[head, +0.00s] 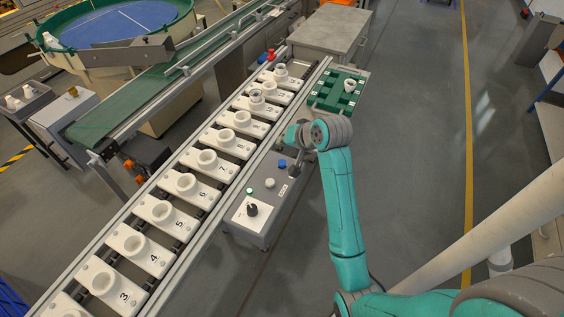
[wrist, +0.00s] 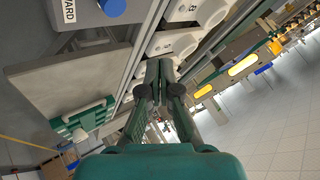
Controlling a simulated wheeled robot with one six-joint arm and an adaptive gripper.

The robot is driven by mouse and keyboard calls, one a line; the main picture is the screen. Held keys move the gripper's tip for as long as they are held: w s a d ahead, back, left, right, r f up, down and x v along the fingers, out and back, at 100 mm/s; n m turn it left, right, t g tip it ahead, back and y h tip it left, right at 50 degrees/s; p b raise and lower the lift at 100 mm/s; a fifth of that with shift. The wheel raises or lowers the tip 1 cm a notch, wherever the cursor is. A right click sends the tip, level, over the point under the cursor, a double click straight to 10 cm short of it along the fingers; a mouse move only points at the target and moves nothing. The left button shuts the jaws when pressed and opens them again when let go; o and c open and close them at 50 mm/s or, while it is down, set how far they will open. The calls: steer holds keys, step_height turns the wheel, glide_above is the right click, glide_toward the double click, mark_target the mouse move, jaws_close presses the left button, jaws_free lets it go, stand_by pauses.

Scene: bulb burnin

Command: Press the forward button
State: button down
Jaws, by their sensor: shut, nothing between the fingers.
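A grey control box (head: 245,228) stands beside the conveyor in the head view. On its top are a blue button (head: 282,163), a pale button (head: 270,183), another small button (head: 249,190) and a black knob (head: 252,209). In the wrist view the blue button (wrist: 112,7) is at the top edge beside a white label (wrist: 68,12) whose visible part reads "WARD". My gripper (wrist: 160,68) is shut and empty, apart from the blue button. In the head view my wrist partly hides the gripper, just above and right of the blue button.
A conveyor with numbered white carriers (head: 158,213) runs along the box's left side. A green tray (head: 322,98) holding a white part lies beyond my wrist, near a grey cabinet (head: 330,28). Open floor lies to the right.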

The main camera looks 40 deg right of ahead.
mark_target(284, 163)
steer(key=shift+f, duration=3.25)
steer(key=shift+f, duration=0.1)
steer(key=shift+f, duration=0.35)
steer(key=shift+f, duration=0.5)
steer(key=shift+r, duration=3.5)
